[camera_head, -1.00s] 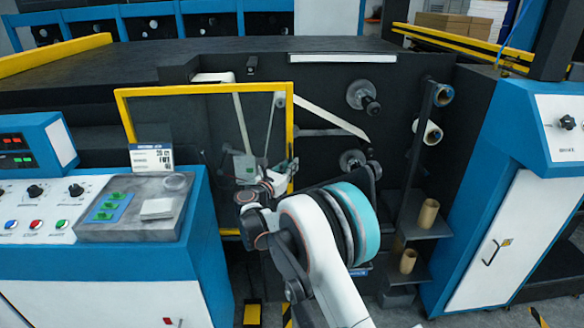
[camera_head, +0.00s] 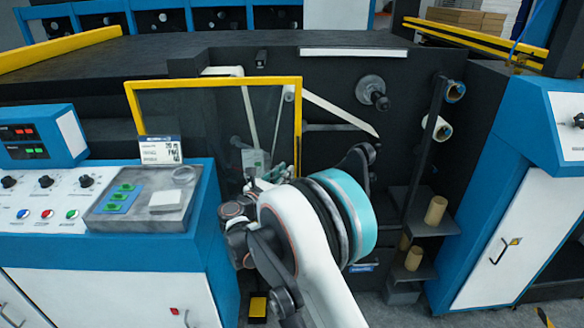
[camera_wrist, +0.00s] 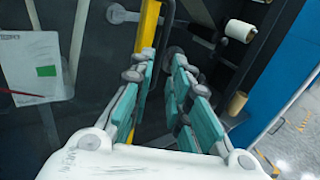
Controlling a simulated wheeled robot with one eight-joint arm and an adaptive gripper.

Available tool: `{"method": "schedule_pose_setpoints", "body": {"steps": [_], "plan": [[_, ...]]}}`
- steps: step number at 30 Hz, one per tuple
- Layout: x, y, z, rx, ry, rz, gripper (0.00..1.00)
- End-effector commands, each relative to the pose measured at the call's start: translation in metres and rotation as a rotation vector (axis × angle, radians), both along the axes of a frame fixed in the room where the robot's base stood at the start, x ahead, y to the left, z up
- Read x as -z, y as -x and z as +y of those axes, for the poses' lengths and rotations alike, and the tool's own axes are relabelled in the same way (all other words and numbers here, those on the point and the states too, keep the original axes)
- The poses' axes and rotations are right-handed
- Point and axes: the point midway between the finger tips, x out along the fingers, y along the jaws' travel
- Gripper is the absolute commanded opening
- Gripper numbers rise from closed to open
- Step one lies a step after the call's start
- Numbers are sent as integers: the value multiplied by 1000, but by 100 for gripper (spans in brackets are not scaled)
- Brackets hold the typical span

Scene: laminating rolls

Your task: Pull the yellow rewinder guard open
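The yellow rewinder guard (camera_head: 215,83) is a yellow frame around a see-through dark panel on the machine front. Its right upright (camera_head: 298,125) runs down behind my arm, which hides the lower part. In the wrist view a yellow upright (camera_wrist: 149,25) comes down just behind my left finger. My gripper (camera_wrist: 160,90) is open, with its teal-padded fingers apart and nothing clearly held between them. The upright lies nearer the left finger, and I cannot tell whether they touch. In the head view my gripper (camera_head: 268,172) is mostly hidden by my arm, near the guard's right upright.
A blue control console (camera_head: 120,215) with a small sign stands at the left. To the right of the guard are a dark roller knob (camera_head: 372,92), paper rolls (camera_head: 437,128) and shelves with cardboard cores (camera_head: 435,210). A blue and white cabinet (camera_head: 500,230) stands at far right.

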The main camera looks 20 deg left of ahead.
Motion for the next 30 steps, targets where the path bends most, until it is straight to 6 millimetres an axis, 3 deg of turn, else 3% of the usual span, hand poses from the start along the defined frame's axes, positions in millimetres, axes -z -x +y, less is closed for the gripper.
{"method": "schedule_pose_setpoints", "body": {"steps": [7,23,26,30], "plan": [[0,24,7,0,0,0,17],[-1,24,4,2,-6,3,17],[-5,17,-13,15,-48,29,17],[-16,-1,-70,60,-195,108,17]]}}
